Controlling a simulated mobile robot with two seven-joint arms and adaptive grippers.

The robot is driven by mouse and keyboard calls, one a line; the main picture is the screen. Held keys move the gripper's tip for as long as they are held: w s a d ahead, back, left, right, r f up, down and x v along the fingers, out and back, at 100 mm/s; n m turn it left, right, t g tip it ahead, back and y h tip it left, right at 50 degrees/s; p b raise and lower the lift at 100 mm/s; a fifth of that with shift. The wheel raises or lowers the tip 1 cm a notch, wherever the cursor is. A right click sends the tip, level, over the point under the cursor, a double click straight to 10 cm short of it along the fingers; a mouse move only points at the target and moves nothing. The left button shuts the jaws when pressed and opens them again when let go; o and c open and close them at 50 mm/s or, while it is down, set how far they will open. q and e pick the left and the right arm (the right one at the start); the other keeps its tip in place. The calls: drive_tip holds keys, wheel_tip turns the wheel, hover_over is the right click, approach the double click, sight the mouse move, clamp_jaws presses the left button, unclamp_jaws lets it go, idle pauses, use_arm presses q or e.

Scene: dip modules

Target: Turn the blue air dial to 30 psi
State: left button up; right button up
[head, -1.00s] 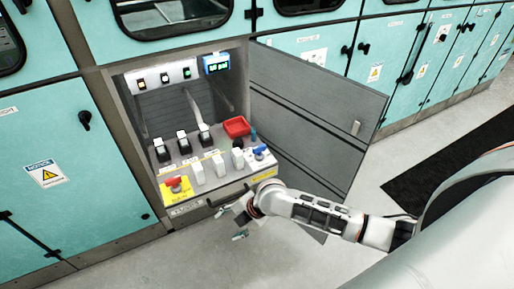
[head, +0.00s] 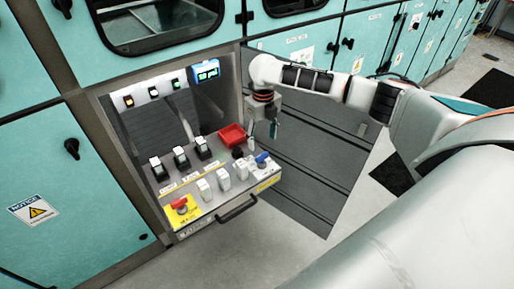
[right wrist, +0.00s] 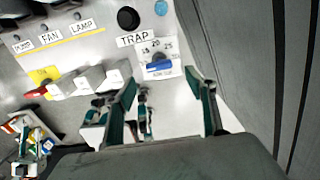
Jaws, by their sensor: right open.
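The blue air dial (head: 262,159) sits at the right front corner of the pulled-out control panel (head: 208,207). In the right wrist view the blue dial (right wrist: 159,67) lies on a white scale plate with small numbers, beside the TRAP label; its exact reading is too small to tell. My right gripper (head: 262,129) is above the panel's right side, pointing down, close above the dial and apart from it. In the right wrist view its fingers (right wrist: 168,95) are spread with nothing between them. My left gripper is not in view.
White switches (head: 223,179), black switches (head: 181,157) and a red knob on yellow (head: 180,205) are to the left. The open grey cabinet door (head: 318,190) stands close on the right.

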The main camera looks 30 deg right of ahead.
sight(262, 155)
drive_tip(key=f, duration=0.2)
drive_tip(key=shift+s+a+f, duration=0.1)
drive_tip(key=shift+s+f, duration=0.15)
drive_tip(key=shift+f, duration=0.15)
wheel_tip(262, 155, down, 4)
drive_tip(key=shift+r+b, duration=0.25)
drive_tip(key=shift+b, duration=0.2)
drive_tip(key=shift+w+f, duration=0.1)
drive_tip(key=shift+f, duration=0.4)
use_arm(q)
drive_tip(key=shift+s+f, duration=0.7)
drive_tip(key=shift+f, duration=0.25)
use_arm(e)
drive_tip(key=shift+f, duration=0.1)
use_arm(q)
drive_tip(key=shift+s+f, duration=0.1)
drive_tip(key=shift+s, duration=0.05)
use_arm(e)
drive_tip(key=c, duration=1.1)
